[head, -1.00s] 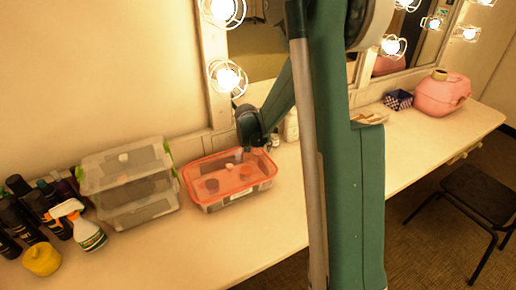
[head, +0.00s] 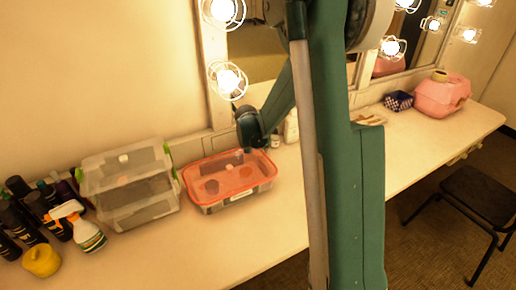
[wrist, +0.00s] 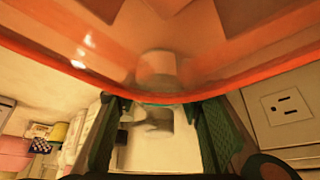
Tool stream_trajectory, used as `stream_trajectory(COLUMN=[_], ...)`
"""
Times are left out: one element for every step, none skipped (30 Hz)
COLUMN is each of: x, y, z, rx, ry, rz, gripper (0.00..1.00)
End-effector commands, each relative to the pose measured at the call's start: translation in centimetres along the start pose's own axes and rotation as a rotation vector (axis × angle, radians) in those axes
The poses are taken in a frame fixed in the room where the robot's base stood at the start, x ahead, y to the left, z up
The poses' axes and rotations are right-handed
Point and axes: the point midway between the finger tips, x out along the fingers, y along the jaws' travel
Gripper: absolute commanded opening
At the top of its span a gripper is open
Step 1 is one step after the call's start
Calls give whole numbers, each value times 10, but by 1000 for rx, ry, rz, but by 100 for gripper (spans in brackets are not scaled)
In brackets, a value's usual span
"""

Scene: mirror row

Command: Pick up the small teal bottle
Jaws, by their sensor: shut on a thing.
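My gripper (wrist: 158,135) shows at the bottom of the wrist view, with one dark green finger on each side. A small pale, greyish thing (wrist: 158,120) stands between the fingers, partly behind the orange rim, and the gripper is shut on it. I cannot make out whether it is the small teal bottle; no clearly teal bottle shows. In the head view my wrist is above the back right of the orange-rimmed container (head: 205,172). My fingertips are too small to make out there. The container's orange rim (wrist: 60,62) fills the top of the wrist view, close to the camera.
Clear stacked boxes (head: 128,190) stand left of the container, then a spray bottle (head: 90,237), a yellow tub (head: 41,261) and several dark bottles. A white bottle (head: 291,128) stands by the wall. A pink case (head: 442,97) is far right.

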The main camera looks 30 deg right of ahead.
Motion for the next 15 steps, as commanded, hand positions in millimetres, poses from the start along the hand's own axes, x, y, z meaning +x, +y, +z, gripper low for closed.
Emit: stream_trajectory(x=[-1, -2, -3, -5, -6, -8, -11, -13, -17, -15, -14, -14, -14, -14, -14], y=[0, 0, 0, 0, 0, 0, 0, 0, 0, 2, 2, 3, 4, 5, 6], z=[-1, -1, -2, -3, -4, -5, -6, -7, -9, -9, -8, -9, -9, -9, -9], rx=[0, 0, 0, 0, 0, 0, 0, 0, 0, 6, 12, 21, 28, 36, 46], ry=[0, 0, 0, 0, 0, 0, 0, 0, 0, -2, -3, -5, -7, -9, -11], rz=[0, 0, 0, 0, 0, 0, 0, 0, 0, -9, -19, -33, -44, -56, -74], gripper=[20, 20, 20, 20, 20, 20, 20, 20, 20, 20, 20, 20, 20, 20, 20])
